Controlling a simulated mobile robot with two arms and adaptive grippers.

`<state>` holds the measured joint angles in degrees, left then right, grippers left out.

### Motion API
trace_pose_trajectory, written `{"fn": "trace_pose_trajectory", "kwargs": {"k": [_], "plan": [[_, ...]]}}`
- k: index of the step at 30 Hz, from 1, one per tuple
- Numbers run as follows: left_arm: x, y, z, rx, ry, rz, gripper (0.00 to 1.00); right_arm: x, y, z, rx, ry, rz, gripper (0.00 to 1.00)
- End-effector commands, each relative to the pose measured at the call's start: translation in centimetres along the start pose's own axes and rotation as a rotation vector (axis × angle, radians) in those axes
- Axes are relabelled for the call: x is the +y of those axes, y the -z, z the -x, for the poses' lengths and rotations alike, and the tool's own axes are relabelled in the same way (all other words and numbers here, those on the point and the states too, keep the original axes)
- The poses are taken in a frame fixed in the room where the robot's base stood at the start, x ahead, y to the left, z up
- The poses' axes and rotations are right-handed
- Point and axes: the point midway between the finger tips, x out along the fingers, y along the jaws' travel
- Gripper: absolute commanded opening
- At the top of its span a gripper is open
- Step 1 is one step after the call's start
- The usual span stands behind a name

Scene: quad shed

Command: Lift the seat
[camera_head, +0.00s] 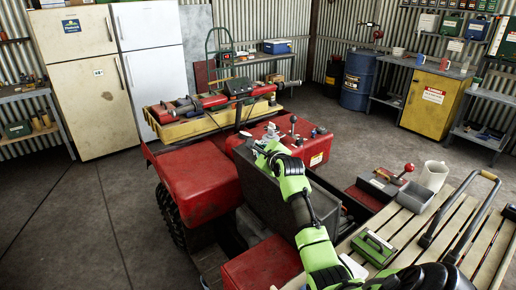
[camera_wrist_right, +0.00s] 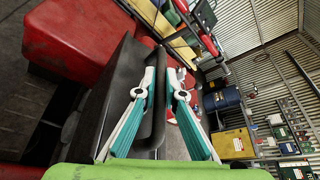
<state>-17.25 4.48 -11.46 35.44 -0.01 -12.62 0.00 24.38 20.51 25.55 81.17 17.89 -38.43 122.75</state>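The seat (camera_head: 268,196) is a dark grey-black panel on the red quad (camera_head: 203,184). It stands steeply tilted up, its upper edge near the red tank. My right arm comes in from the bottom right, and my right gripper (camera_head: 268,151) is at the seat's upper edge. In the right wrist view, the teal-and-white fingers of the gripper (camera_wrist_right: 163,76) lie on both sides of the seat's dark rim (camera_wrist_right: 157,112), close against it. The fingertips are partly hidden in the head view. My left gripper is not in view.
A slatted wooden rack (camera_head: 408,236) with a metal handle, a green box (camera_head: 373,249) and a white jug (camera_head: 433,176) are at the right. A yellow crate (camera_head: 205,122) is on the quad's far end. Open floor (camera_head: 85,215) lies to the left.

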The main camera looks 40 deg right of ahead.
Motion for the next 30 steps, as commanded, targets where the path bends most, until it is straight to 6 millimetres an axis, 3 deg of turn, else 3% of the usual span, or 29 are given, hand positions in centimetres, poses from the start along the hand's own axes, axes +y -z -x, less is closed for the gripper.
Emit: {"fn": "trace_pose_trajectory", "kwargs": {"k": [4,15,27,28,30], "plan": [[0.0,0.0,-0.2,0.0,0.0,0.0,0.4,-0.7,0.4,-0.3,0.001,0.001,0.001,0.0],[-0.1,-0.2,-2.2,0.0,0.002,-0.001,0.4,-7.5,4.7,-2.5,0.003,0.004,0.002,0.0],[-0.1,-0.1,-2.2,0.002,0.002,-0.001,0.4,-8.4,5.1,-2.6,0.0,0.003,0.001,0.0],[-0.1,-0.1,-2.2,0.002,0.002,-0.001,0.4,-8.4,5.1,-2.6,0.0,0.003,0.001,0.14],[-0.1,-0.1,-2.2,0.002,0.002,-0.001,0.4,-8.4,5.1,-2.6,0.0,0.003,0.001,0.26]]}}
